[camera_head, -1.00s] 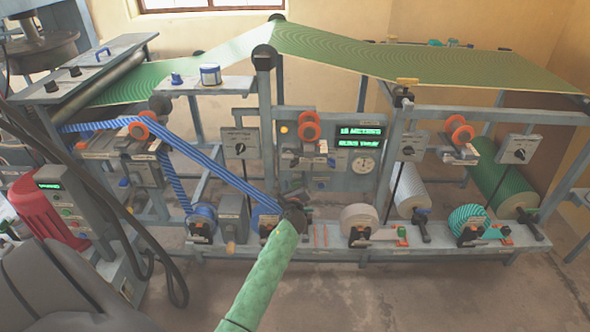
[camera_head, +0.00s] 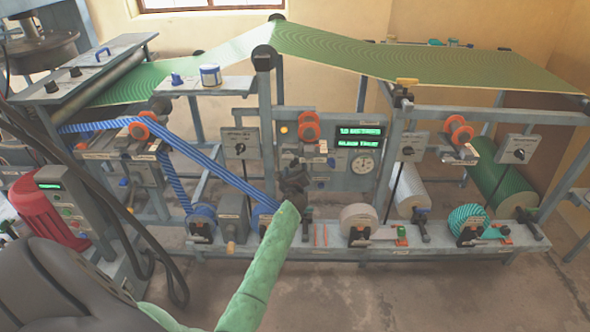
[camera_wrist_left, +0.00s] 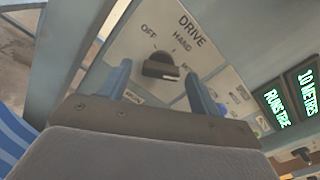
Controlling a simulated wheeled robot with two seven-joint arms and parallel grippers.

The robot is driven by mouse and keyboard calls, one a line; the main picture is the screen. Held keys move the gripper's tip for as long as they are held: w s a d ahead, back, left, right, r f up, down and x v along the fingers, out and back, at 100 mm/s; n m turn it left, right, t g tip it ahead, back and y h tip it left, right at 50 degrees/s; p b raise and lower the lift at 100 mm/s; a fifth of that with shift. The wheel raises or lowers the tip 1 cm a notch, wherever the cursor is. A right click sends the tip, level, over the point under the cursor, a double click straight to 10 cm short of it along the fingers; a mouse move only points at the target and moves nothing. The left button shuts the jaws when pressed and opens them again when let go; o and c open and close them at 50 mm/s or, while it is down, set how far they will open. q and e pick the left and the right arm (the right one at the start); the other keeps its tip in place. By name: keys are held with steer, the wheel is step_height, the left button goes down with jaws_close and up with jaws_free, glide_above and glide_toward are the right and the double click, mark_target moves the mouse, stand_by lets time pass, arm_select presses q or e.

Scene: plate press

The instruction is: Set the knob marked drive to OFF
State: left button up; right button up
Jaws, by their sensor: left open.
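The drive knob (camera_wrist_left: 160,66) is a dark bar-shaped knob on a pale plate (camera_wrist_left: 205,32) lettered DRIVE in the left wrist view. OFF is at its upper left, HAND at its upper right, and a third label, partly covered, at its right. The knob's bar lies roughly crosswise, its right end toward the third label. My left gripper (camera_wrist_left: 160,84) is open, its blue-grey fingers on either side of the knob; contact cannot be told. In the head view my left gripper (camera_head: 293,178) is at the machine's middle panel and hides the knob. My right gripper is not seen.
A panel with green displays (camera_head: 360,137) and a round gauge (camera_head: 362,165) stands right of the gripper. Blue striped web (camera_head: 215,170) runs down behind it to the left. Rolls and clamps line the lower shelf (camera_head: 420,240).

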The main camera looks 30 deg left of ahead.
arm_select(q)
steer(key=c, duration=1)
